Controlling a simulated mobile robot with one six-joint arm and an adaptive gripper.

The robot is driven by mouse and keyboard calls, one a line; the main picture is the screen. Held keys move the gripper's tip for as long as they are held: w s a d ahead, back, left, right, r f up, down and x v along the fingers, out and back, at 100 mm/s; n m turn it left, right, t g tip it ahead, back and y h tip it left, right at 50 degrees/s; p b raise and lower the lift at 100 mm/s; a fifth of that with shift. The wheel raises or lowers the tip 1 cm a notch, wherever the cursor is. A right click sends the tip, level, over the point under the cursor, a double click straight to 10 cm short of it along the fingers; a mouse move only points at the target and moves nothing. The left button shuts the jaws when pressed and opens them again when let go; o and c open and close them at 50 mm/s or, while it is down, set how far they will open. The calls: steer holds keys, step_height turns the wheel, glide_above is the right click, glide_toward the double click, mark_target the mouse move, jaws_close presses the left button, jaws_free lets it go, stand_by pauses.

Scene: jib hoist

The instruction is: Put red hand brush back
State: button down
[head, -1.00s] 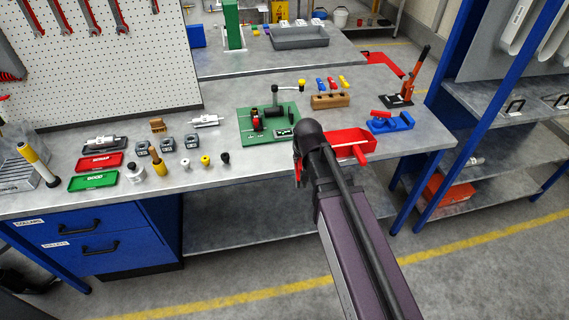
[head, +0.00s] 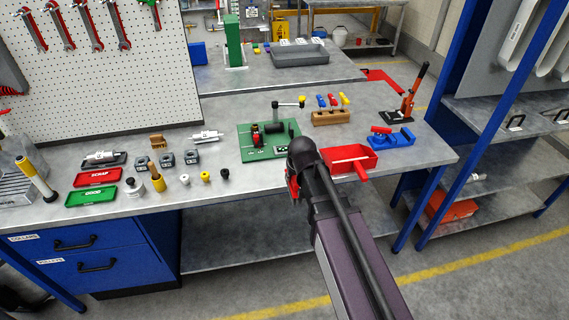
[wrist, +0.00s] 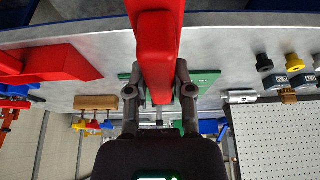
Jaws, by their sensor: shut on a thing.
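My gripper (wrist: 158,92) is shut on the red hand brush (wrist: 155,45), with one finger on each side of it. The brush runs up out of the top of the wrist view, and its far end is cut off. In the head view my arm hides most of the gripper, and only a small red part of the brush (head: 293,185) shows left of it. They are over the bench's front edge. The red dustpan (head: 350,157) lies on the bench (head: 225,178) just right of my arm, its handle toward the front edge. It also shows in the wrist view (wrist: 60,65).
A green plate with a fixture (head: 255,152) stands left of the dustpan. A wooden block with coloured tools (head: 331,117) and a blue holder (head: 392,139) stand behind and right. Red and green trays (head: 92,195), gauges and knobs fill the left. Blue posts stand at right.

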steer(key=w+a+f+b, duration=0.1)
steer(key=w+a, duration=0.2)
steer(key=w, duration=0.8)
steer(key=shift+a, duration=0.3)
steer(key=shift+w, duration=0.1)
steer(key=shift+b+x, duration=1.85)
steer(key=shift+x, duration=0.15)
steer(key=shift+f, duration=0.25)
steer(key=shift+c, duration=2.4)
jaws_free()
steer(key=shift+r, duration=0.1)
steer(key=shift+r, duration=0.15)
